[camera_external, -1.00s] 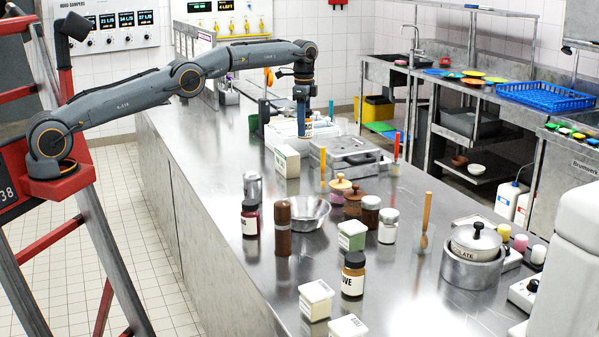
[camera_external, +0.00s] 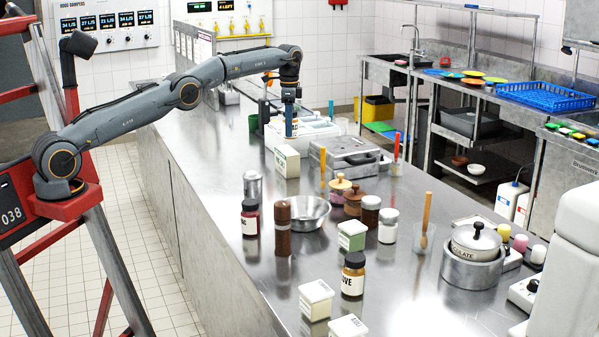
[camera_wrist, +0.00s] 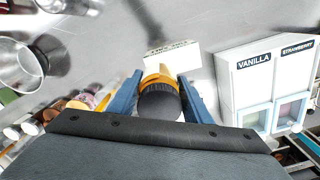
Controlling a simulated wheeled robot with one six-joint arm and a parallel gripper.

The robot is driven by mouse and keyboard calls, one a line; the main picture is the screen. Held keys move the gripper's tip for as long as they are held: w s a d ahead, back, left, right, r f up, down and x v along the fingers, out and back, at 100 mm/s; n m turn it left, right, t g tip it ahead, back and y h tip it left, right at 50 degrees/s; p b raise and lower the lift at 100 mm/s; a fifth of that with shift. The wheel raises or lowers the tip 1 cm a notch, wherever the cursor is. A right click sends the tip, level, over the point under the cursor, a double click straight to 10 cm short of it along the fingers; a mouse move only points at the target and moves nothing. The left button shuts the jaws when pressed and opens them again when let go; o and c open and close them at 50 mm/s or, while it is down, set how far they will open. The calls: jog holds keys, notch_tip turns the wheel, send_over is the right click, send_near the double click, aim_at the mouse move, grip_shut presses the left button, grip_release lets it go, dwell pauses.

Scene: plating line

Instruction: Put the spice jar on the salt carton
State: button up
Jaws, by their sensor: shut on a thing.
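My gripper (camera_wrist: 160,92) has its two blue fingers closed on the spice jar (camera_wrist: 159,100), which shows a dark cap and an orange-yellow body from above. A white carton with dark lettering, which looks like the salt carton (camera_wrist: 178,60), stands just beyond the jar in the wrist view. The jar overlaps its near edge there, so I cannot tell whether they touch. In the external view my gripper (camera_external: 291,128) is over the far part of the counter, just above and behind the white carton (camera_external: 287,161). The held jar cannot be made out there.
A white dispenser (camera_wrist: 265,75) labelled vanilla and strawberry stands close to the right of my gripper. A grey flat appliance (camera_external: 345,152) is right of the carton. A metal bowl (camera_external: 308,213) and several jars stand nearer the camera. The counter's left strip is clear.

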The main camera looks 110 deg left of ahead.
aim_at(289, 139)
jog(key=shift+f+p, duration=0.95)
jog(key=shift+f, duration=1.7)
jog(key=o, duration=1.2)
jog(key=shift+f, duration=0.15)
notch_tip(289, 139, up, 6)
jog(key=shift+f+b, duration=0.2)
jog(key=shift+b, duration=0.35)
notch_tip(289, 139, up, 2)
jog(key=p, duration=0.3)
jog(key=shift+s+p, duration=0.1)
jog(key=shift+p, duration=0.3)
jog(key=shift+r, duration=0.1)
